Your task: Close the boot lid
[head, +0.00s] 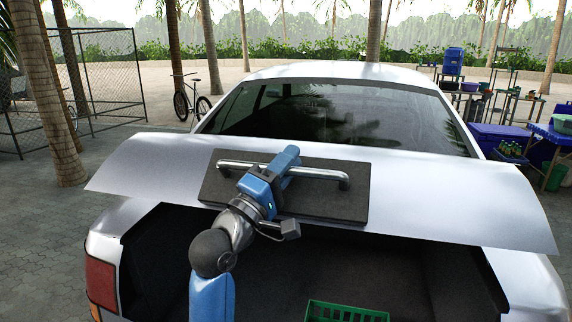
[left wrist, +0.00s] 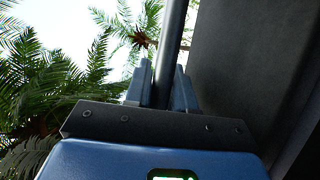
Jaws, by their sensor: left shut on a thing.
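The boot lid (head: 440,205) of the silver car is raised and tilted above the open boot. A dark plate (head: 338,206) on the lid carries a metal bar handle (head: 318,173). My left gripper (head: 284,165) is shut on the handle near its middle. In the left wrist view, the handle bar (left wrist: 171,55) runs up between the two fingers of my left gripper (left wrist: 162,88). My right gripper is not in view.
A green crate (head: 345,313) sits in the dark boot (head: 300,265) below the lid. The car's rear window (head: 340,118) is beyond the lid. Blue bins and tables (head: 500,135) stand at the right, a bicycle (head: 192,98) and wire fence (head: 105,85) at the left.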

